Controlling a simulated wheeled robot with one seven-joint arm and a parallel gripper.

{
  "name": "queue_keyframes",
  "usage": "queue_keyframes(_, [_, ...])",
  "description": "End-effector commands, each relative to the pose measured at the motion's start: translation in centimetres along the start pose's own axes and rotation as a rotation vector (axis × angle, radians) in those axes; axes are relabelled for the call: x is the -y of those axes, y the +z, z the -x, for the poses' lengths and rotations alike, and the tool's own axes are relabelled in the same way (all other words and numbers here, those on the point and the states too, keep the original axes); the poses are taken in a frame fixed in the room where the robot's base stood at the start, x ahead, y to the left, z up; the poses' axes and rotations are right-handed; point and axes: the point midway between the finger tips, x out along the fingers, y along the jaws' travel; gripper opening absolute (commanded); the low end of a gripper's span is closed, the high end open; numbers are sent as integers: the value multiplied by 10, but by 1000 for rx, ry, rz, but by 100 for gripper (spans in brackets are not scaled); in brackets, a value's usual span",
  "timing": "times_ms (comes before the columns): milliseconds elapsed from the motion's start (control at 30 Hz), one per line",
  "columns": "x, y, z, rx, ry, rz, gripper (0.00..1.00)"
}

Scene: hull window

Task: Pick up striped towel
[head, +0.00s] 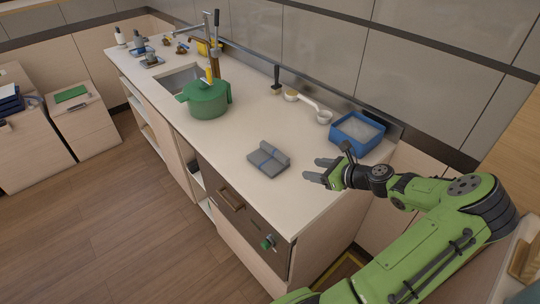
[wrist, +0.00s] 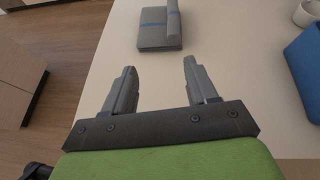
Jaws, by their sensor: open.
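The striped towel (head: 267,160) is grey with a blue stripe and lies folded on the pale countertop, near its front edge. In the wrist view the towel (wrist: 156,30) is at the top, beyond my fingertips, with one part raised along its right side. My gripper (head: 316,173) is to the right of the towel in the head view, apart from it. In the wrist view the two fingers of my gripper (wrist: 160,65) are spread, with only bare counter between them.
A blue bin (head: 352,142) stands right of the towel near the wall. A green pot (head: 207,101) stands to the left by the sink. White scoops (head: 323,117) lie at the back. The counter (head: 225,148) around the towel is clear.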

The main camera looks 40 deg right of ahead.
Motion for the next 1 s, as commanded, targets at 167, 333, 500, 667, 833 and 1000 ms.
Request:
queue_keyframes(167, [20, -6, 6, 70, -67, -115, 57])
queue_keyframes(333, [21, -4, -36, 67, -63, -113, 57])
queue_keyframes(500, [24, -2, -76, 65, -63, -111, 57])
queue_keyframes(667, [26, -1, -94, 64, -64, -112, 57])
queue_keyframes(833, [26, -2, -126, 63, -62, -111, 57])
queue_keyframes(1000, [29, 0, -143, 62, -66, -111, 57])
